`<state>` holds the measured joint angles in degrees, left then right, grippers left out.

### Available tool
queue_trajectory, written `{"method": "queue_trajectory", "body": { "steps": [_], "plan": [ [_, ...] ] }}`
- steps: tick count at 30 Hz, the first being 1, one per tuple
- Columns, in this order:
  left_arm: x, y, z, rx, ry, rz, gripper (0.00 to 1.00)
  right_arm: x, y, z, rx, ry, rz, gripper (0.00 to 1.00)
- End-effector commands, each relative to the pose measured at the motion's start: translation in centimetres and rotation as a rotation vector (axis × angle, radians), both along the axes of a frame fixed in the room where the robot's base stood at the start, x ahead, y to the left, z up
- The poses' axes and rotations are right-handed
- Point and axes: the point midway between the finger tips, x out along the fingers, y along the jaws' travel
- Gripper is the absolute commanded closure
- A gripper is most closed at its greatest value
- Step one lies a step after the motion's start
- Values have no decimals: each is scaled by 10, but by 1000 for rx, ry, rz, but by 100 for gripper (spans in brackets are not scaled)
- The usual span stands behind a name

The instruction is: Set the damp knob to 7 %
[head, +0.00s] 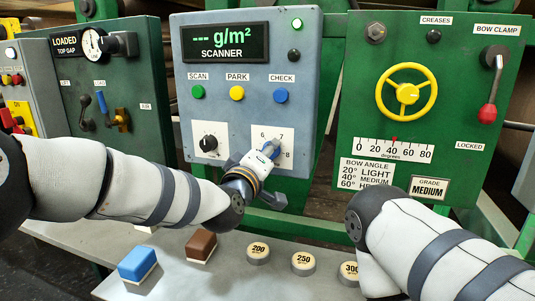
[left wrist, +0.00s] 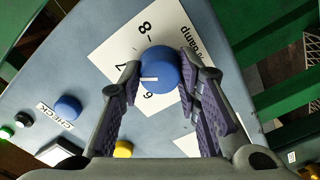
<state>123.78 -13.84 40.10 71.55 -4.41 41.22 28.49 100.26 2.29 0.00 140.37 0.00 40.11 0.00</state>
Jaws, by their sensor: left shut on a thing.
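The damp knob (left wrist: 160,65) is a round blue knob with a white line, on a white scale card (left wrist: 112,45) marked 6, 7 and 8. In the left wrist view its line points to the side between the 6 and the 7; the exact reading is hard to tell. My left gripper (head: 266,152) is at the scanner panel's lower right, its two purple-padded fingers closed on either side of the knob. In the head view the gripper hides the knob, while the card (head: 257,131) shows around it. My right arm reaches in, but its gripper is out of view.
The scanner panel (head: 305,75) also has a black knob (head: 208,143) and green, yellow and blue buttons. A green panel (head: 465,130) with a yellow handwheel (head: 407,90) stands right. Blue (head: 138,263) and brown blocks and several round weights (head: 258,252) sit on the shelf below.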

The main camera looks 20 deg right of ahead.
Motion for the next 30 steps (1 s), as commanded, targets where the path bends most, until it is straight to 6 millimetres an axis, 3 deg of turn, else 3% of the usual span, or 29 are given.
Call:
{"method": "queue_trajectory", "body": {
  "steps": [14, 15, 17, 26, 30],
  "plan": [
    [0, 0, 0, 8, -6, 1, 97, 0, 0, 0, 0, -1, 0, 60],
    [0, 0, 0, 7, -6, 1, 60, 0, 0, 0, 0, -1, 0, 60],
    [0, 0, 0, 7, -6, 1, 49, 0, 0, 0, 0, -1, 0, 60],
    [-1, 1, 0, 7, -5, 0, 49, 0, 0, 0, 0, -1, 0, 60],
    [-14, 10, 0, 8, -4, 1, 49, 0, 0, 0, 0, -1, 0, 60]
  ]
}}
